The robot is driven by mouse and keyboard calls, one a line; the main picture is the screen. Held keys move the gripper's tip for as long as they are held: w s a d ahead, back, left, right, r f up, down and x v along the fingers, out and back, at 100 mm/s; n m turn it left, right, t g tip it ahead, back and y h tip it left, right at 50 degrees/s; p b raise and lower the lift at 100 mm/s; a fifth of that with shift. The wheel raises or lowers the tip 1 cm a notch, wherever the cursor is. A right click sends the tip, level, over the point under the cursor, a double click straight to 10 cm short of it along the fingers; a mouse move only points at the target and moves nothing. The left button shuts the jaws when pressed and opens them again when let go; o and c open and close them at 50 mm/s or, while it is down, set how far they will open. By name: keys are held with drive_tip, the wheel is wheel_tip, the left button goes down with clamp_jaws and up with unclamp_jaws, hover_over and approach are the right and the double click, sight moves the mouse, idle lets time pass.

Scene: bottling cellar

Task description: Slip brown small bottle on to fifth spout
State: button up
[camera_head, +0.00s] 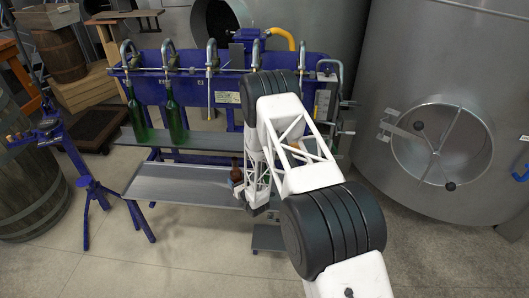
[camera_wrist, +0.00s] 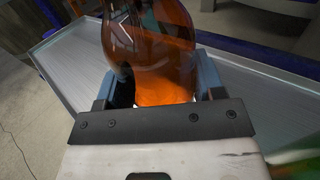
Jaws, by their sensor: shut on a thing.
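The brown small bottle (camera_head: 236,173) shows beside my wrist in the head view, over the right part of the lower grey shelf. In the wrist view the amber glass of the bottle (camera_wrist: 155,40) stands between the two fingers. My gripper (camera_wrist: 156,90) is shut on it. Whether its base touches the shelf, I cannot tell. The row of curved spouts (camera_head: 211,52) runs along the top of the blue filling machine (camera_head: 225,97). The fifth spout from the left (camera_head: 302,50) is partly visible behind my arm; its lower part is hidden.
Two green bottles (camera_head: 176,122) stand under the two leftmost spouts on the upper ledge (camera_head: 200,142). The lower grey shelf (camera_head: 170,186) is otherwise bare. A large steel tank (camera_head: 385,70) stands at the right, a blue stand (camera_head: 88,185) and barrel (camera_head: 35,190) at the left.

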sight(238, 179)
idle(0.7)
